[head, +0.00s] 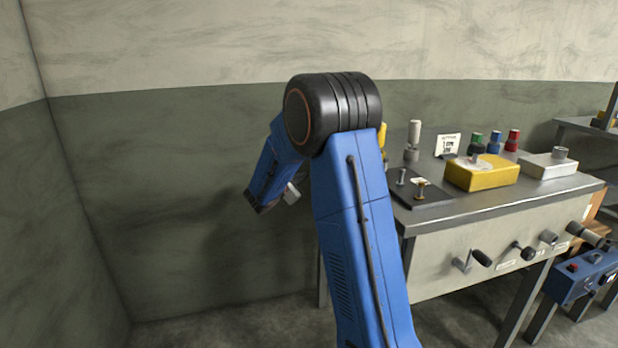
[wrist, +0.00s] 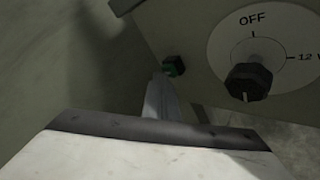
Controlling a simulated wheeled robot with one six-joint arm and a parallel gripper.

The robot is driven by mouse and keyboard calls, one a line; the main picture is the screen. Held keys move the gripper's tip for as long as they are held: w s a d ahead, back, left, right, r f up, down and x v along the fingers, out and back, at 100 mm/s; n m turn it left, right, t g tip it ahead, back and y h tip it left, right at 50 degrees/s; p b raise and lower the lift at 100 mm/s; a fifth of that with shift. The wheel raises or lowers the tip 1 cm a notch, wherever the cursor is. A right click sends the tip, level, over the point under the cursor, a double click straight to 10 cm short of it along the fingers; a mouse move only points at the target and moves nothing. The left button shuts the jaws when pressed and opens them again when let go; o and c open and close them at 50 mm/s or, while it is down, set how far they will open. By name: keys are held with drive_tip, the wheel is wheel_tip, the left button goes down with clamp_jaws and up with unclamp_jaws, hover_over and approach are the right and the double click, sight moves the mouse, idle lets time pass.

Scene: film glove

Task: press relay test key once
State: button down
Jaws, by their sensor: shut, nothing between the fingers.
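In the wrist view my gripper (wrist: 163,90) is shut and empty, a narrow grey tip pointing up the picture. In the head view my gripper (head: 291,194) is a small pale piece left of the bench, beyond my blue arm. The key is not visible there; my arm hides the bench's left end.
The pale panel carries a dial plate (wrist: 245,30) marked OFF and a black knob (wrist: 249,82). The bench (head: 470,207) holds a black board (head: 429,192), a yellow box (head: 482,176) and a white box (head: 549,167). Levers (head: 481,258) stick out of its front. A wall stands behind.

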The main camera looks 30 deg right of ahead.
drive_tip(key=shift+w+a, duration=0.2)
drive_tip(key=shift+a, duration=0.55)
drive_tip(key=shift+a, duration=0.1)
drive_tip(key=shift+w+a, duration=0.25)
drive_tip(key=shift+a, duration=0.5)
drive_tip(key=shift+w+a, duration=0.2)
drive_tip(key=shift+a, duration=0.55)
drive_tip(key=shift+w+a, duration=0.25)
drive_tip(key=shift+a, duration=0.5)
drive_tip(key=shift+a, duration=0.15)
